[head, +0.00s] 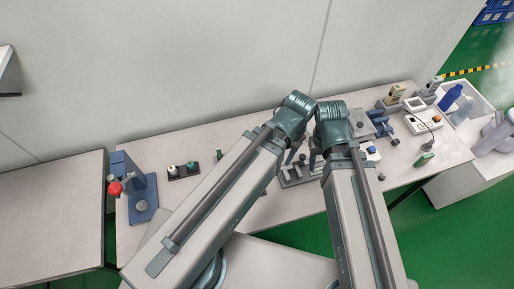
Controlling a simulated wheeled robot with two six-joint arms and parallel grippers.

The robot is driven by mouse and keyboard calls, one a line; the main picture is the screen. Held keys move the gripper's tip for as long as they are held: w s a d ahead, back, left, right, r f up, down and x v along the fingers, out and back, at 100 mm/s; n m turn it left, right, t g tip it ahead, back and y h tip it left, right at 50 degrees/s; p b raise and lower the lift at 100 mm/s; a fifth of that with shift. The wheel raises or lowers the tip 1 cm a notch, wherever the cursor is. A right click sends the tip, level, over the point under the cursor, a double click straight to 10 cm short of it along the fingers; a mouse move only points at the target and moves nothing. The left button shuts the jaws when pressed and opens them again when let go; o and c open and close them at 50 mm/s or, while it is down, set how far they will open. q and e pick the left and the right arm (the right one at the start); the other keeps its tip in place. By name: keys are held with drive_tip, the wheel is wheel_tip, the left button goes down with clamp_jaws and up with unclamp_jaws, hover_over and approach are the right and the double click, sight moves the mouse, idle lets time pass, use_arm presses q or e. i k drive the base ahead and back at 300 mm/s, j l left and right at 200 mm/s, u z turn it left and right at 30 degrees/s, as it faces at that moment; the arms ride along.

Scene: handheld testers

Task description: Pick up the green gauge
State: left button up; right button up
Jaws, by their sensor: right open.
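A small green handheld gauge (424,160) lies on the right part of the table, near its front edge. My right gripper (316,158) is open, at the middle of the table and well to the left of the green gauge. It is mostly hidden by my arm links. My left arm comes in from the lower left and bends at the middle. Its gripper is hidden behind the arm, and its jaws cannot be made out.
A white tester (422,122) with a cable stands behind the gauge. A blue stand (139,187) with a red knob is at the left. A dark rack (184,171) stands near it. A blue bottle (450,97) is at the far right. Bare table shows around the gauge.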

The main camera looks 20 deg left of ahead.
sight(218, 150)
drive_tip(key=k+z, duration=0.15)
drive_tip(key=z, duration=0.15)
drive_tip(key=k+z, duration=0.25)
drive_tip(key=k+l, duration=0.15)
drive_tip(key=k, duration=0.65)
